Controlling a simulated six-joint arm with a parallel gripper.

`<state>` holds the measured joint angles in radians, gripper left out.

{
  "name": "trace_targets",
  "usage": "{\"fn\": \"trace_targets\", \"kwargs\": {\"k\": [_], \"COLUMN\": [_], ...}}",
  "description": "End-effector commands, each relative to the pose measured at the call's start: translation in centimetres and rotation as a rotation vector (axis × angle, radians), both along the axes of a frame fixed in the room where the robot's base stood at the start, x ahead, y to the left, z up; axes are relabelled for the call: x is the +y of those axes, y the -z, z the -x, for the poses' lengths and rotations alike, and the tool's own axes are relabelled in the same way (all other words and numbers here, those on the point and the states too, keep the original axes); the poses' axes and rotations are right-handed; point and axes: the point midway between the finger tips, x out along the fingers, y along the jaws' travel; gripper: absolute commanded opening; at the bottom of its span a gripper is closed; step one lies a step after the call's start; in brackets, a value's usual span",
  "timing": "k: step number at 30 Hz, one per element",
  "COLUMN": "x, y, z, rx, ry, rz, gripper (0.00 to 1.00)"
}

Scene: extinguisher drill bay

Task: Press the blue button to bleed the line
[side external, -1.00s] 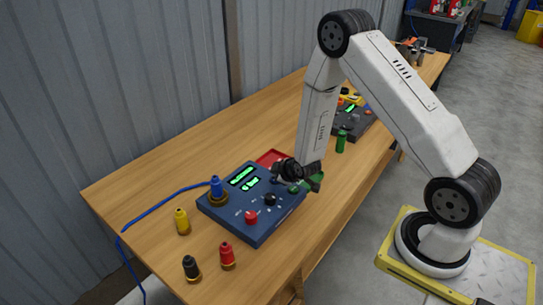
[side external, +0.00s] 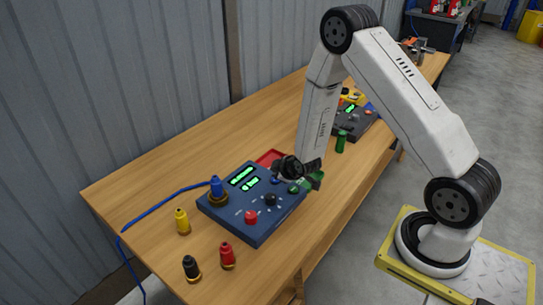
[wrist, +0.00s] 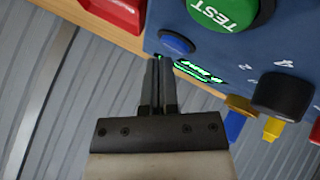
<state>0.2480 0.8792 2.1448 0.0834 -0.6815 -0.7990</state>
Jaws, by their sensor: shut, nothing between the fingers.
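The blue button (wrist: 177,42) is a low round cap on the blue panel (wrist: 165,12). In the wrist view it sits between the big green TEST button (wrist: 235,12) and the green-lit display (wrist: 200,72). My gripper (wrist: 164,62) is shut and empty, its fingertips just beside the blue button in that view. I cannot tell whether they touch it. In the side view my gripper (side external: 279,177) hangs low over the far right part of the panel, close to the small blue button (side external: 275,181). The green button (side external: 294,188) is partly visible beside it.
A black knob (side external: 270,199) and a red button (side external: 251,217) share the panel. A blue plug with a hose (side external: 217,188) stands at its left corner. Yellow (side external: 182,222), red (side external: 227,256) and black (side external: 191,268) fittings stand nearby. A red tray (side external: 270,157) lies behind.

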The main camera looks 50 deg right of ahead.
Motion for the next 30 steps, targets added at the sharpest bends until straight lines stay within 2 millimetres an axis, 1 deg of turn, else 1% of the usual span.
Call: {"fn": "trace_targets", "kwargs": {"k": [4, 19, 30], "x": [0.0, 0.0, 0.0], "y": [-0.5, -0.8, -3.2], "z": [0.0, 0.0, 0.0], "rx": [-0.001, -0.001, -0.003], "ry": [0.0, 0.0, 0.0], "rz": [0.0, 0.0, 0.001], "gripper": [0.0, 0.0, 0.0]}}
